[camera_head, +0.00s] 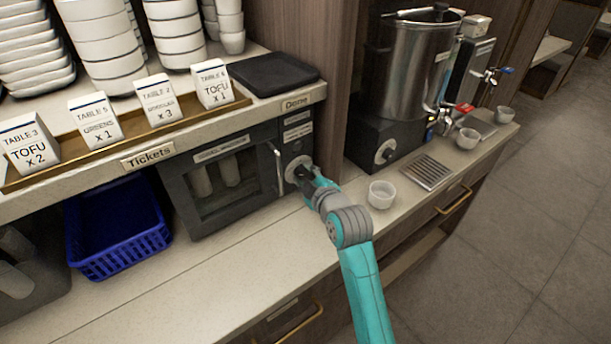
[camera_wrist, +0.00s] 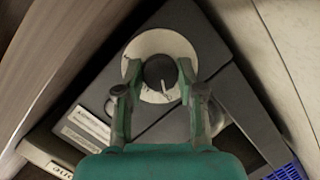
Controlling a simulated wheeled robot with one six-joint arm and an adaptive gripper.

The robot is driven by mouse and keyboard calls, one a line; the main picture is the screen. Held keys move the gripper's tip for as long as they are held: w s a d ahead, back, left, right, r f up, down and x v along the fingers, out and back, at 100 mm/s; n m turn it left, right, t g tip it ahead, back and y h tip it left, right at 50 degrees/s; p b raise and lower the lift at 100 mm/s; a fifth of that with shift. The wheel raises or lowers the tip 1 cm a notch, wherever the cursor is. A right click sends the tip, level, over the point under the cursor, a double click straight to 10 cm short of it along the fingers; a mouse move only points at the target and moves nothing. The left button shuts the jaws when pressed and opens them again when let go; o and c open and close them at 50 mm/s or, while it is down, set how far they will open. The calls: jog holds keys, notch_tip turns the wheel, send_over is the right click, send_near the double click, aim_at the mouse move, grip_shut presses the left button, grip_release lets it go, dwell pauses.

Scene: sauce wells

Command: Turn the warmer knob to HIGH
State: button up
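The warmer (camera_head: 222,180) is a dark cabinet with a glass door and upright handle, under the counter shelf. Its round dark knob (camera_wrist: 159,70) sits on a pale dial plate (camera_wrist: 153,44), with a light pointer line toward the lower right in the wrist view. The dial's markings are not readable. My gripper (camera_head: 306,177) is at the knob, hiding much of it in the head view. In the wrist view my gripper (camera_wrist: 160,76) has one finger on each side of the knob, with narrow gaps showing, so it looks open around it.
A blue basket (camera_head: 115,225) stands left of the warmer. Right of a wooden post are a steel urn (camera_head: 415,65) with its own knob (camera_head: 385,152), a white cup (camera_head: 381,194) and a drip grate (camera_head: 428,172). The counter before the warmer is clear.

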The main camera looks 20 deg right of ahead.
jog(key=shift+c, duration=0.9)
jog(key=m+g+y, duration=0.1)
jog(key=m, duration=0.2)
jog(key=shift+d+m+y, duration=0.1)
jog(key=shift+m+y, duration=0.2)
jog(key=shift+y, duration=0.1)
jog(key=m+y, duration=0.1)
jog(key=m, duration=0.1)
jog(key=shift+m+g, duration=0.3)
jog(key=m+y, duration=0.1)
jog(key=m, duration=0.1)
jog(key=shift+d+m+y, duration=0.1)
jog(key=shift+m+y, duration=0.2)
jog(key=shift+y, duration=0.1)
jog(key=m+y, duration=0.1)
jog(key=m, duration=0.1)
jog(key=m+y, duration=0.1)
jog(key=m, duration=0.1)
jog(key=shift+w+f+m+y, duration=0.1)
jog(key=shift+f+m+y, duration=0.05)
jog(key=shift+m+y, duration=0.25)
jog(key=m+y, duration=0.1)
jog(key=m, duration=0.3)
jog(key=shift+y, duration=0.3)
jog(key=shift+m, duration=0.3)
